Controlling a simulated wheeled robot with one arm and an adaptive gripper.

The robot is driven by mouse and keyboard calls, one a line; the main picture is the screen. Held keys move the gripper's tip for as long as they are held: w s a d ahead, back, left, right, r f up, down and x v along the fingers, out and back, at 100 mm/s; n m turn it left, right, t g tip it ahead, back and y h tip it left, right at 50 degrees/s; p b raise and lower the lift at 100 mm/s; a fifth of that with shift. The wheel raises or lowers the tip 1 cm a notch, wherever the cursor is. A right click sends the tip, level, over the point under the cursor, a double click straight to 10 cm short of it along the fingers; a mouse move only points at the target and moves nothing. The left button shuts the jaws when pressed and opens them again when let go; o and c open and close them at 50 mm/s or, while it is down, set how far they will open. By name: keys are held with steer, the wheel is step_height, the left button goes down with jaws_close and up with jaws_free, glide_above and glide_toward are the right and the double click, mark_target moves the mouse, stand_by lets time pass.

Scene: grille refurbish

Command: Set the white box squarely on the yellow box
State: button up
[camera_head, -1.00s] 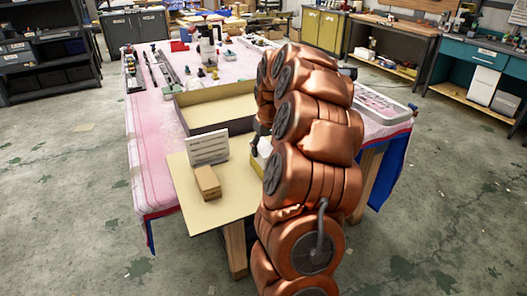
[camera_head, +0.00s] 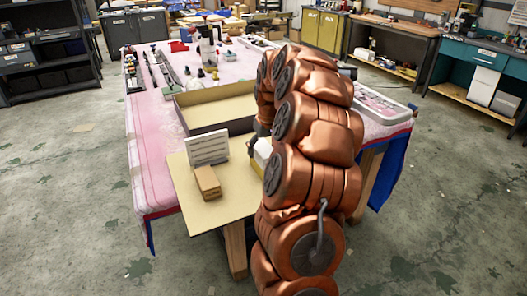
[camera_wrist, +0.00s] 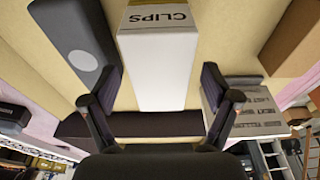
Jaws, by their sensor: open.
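The white box (camera_wrist: 153,65), with a dark-lettered CLIPS label, lies between the spread fingers of my gripper (camera_wrist: 160,97) in the wrist view. My gripper is open, with a gap visible on both sides of the box. In the head view a small part of the white box (camera_head: 264,146) shows beside my copper arm, which hides most of it. A yellowish patch shows just below that white part; I cannot tell whether it is the yellow box. No other clear yellow box shows.
A lettered sign (camera_head: 208,149) and a cardboard box (camera_head: 207,182) stand left of my gripper on the tan board (camera_head: 195,213). A shallow tray (camera_head: 217,110) lies behind. In the wrist view, a dark grey box (camera_wrist: 75,40) lies close to the left finger.

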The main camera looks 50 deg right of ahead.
mark_target(266, 151)
steer(key=shift+o, duration=1.2)
steer(key=shift+r, duration=0.15)
steer(key=shift+s+a+r+p, duration=0.1)
steer(key=shift+s+r+p, duration=0.1)
steer(key=shift+r, duration=0.9)
steer(key=shift+s+a+r+p, duration=0.15)
steer(key=shift+s+r, duration=0.1)
steer(key=shift+r, duration=0.85)
steer(key=shift+s+r+p, duration=0.15)
steer(key=shift+s+r, duration=0.05)
steer(key=shift+r, duration=0.9)
steer(key=shift+s, duration=0.1)
